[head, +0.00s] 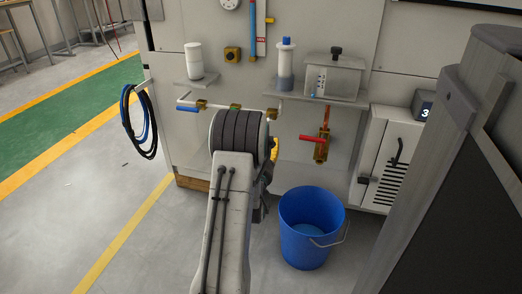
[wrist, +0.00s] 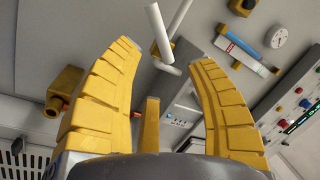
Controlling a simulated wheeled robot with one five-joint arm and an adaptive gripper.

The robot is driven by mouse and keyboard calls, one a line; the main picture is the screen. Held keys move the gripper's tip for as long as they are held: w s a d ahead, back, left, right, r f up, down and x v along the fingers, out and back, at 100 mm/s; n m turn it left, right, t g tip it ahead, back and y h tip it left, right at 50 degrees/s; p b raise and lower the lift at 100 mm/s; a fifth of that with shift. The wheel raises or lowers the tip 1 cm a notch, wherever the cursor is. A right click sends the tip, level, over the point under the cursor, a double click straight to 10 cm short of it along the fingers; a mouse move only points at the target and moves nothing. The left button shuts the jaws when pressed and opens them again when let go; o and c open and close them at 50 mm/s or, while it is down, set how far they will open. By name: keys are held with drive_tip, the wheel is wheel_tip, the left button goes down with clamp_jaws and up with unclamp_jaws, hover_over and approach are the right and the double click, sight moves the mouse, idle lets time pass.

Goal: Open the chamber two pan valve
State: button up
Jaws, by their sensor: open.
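A panel of valves and pipes stands before me; I cannot tell which valve is the chamber two pan valve. A brass valve with a red handle (head: 311,138) hangs below the right shelf. A blue-handled valve (head: 187,108) sits on the white pipe at left. Another brass fitting (head: 235,106) shows just above my arm. My gripper (wrist: 165,53) is open and empty, its yellow fingers spread. In the wrist view, a white bar (wrist: 158,28) and pipe lie beyond the fingertips. A brass valve (wrist: 62,102) is left of the left finger. In the head view, my arm mostly hides the gripper.
A blue bucket (head: 308,232) with some liquid stands on the floor below the red-handled valve. A clear tank (head: 334,78) and a bottle (head: 286,62) stand on the shelf. A white cabinet (head: 390,155) is at right. Coiled hoses (head: 142,122) hang left. Floor at left is open.

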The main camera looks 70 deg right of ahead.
drive_tip(key=shift+v, duration=1.5)
